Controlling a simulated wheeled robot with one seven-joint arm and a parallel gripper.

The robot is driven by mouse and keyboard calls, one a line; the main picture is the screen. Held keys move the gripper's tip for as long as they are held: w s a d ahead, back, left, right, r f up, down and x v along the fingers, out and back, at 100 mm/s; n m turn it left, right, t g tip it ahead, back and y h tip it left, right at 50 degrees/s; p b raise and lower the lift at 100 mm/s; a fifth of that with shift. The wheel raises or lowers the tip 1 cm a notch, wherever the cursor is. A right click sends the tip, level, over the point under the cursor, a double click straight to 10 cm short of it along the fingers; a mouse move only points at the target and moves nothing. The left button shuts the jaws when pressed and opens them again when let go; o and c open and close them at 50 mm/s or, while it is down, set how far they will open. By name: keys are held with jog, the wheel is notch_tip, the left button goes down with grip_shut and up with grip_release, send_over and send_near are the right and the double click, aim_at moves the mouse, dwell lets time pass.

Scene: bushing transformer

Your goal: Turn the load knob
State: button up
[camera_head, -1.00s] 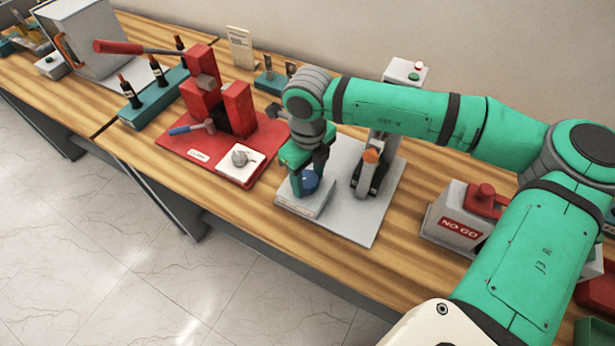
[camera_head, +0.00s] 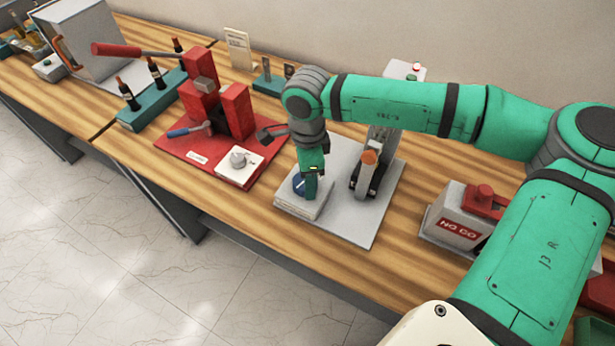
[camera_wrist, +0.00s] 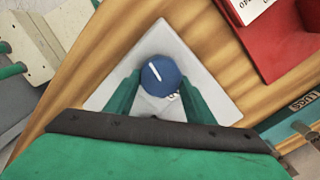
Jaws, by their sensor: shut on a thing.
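The load knob (camera_wrist: 161,76) is round and blue with a white pointer line, on a pale square box (camera_wrist: 168,33). In the head view the knob (camera_head: 299,183) shows partly beside my green fingers, on the near left of a grey base plate (camera_head: 347,226). My gripper (camera_wrist: 158,95) reaches down over the box and is shut on the knob, a green finger on either side of it. In the head view my gripper (camera_head: 310,186) hides part of the knob. The lettering on the box is partly hidden.
A red press (camera_head: 228,105) with a white dial box (camera_head: 238,166) is to the left. A grey NO GO box (camera_head: 459,217) is to the right. Bare wood lies in front.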

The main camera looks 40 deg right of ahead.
jog(key=shift+w+n, duration=0.1)
jog(key=shift+n, duration=0.7)
jog(key=o, duration=1.1)
jog(key=shift+c, duration=0.2)
jog(key=shift+r, duration=0.1)
notch_tip(320, 180, up, 11)
jog(key=shift+f, duration=0.2)
